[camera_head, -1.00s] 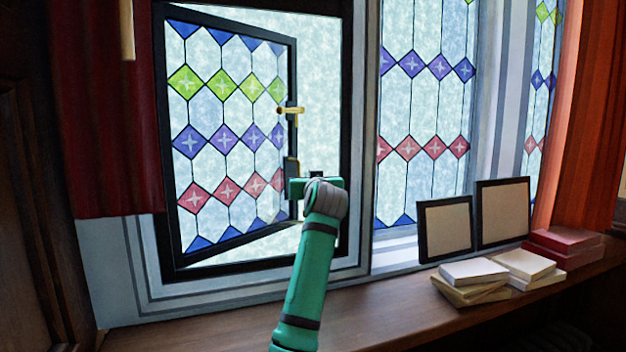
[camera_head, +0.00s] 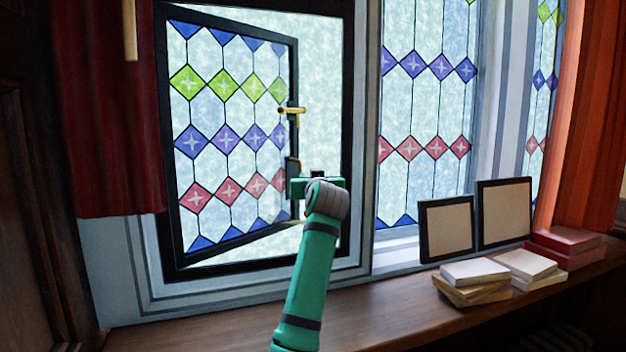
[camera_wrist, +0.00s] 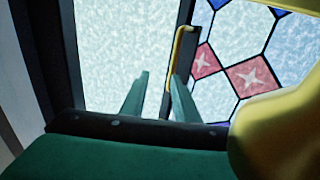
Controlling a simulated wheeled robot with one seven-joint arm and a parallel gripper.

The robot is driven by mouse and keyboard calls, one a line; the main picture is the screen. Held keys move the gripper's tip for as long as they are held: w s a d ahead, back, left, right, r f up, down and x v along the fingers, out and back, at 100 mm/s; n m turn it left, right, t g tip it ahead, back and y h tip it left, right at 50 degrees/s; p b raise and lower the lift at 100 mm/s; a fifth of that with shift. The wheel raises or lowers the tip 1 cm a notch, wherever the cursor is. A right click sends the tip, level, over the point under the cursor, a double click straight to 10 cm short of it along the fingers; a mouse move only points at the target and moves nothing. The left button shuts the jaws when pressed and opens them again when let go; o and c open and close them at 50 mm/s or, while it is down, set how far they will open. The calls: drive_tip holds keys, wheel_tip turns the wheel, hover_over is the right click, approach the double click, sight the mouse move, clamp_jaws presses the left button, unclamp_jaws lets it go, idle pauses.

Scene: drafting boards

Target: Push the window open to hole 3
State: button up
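The window sash (camera_head: 171,130) is a black-framed leaded pane with green, purple and red diamonds. It stands swung partly outward, with a gap at its right side. A brass handle (camera_head: 291,110) is on its right edge, just above my gripper (camera_head: 316,186). My gripper is at the lower right edge of the sash; its fingertips are hidden in the head view. In the wrist view, the two green fingers of my gripper (camera_wrist: 160,88) are apart, beside the sash edge. A thin brass bar (camera_wrist: 178,52) shows close to the right finger; contact is unclear. No numbered holes are readable.
A dark red curtain (camera_head: 108,120) hangs at the left, an orange one (camera_head: 585,120) at the right. Two small framed boards (camera_head: 447,230) and several books (camera_head: 473,272) stand on the wooden sill (camera_head: 400,305), right of my arm. The sill's left part is clear.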

drive_tip(key=s, duration=1.1)
drive_tip(key=shift+d, duration=0.25)
drive_tip(key=shift+w+d+f, duration=0.1)
drive_tip(key=shift+w, duration=0.05)
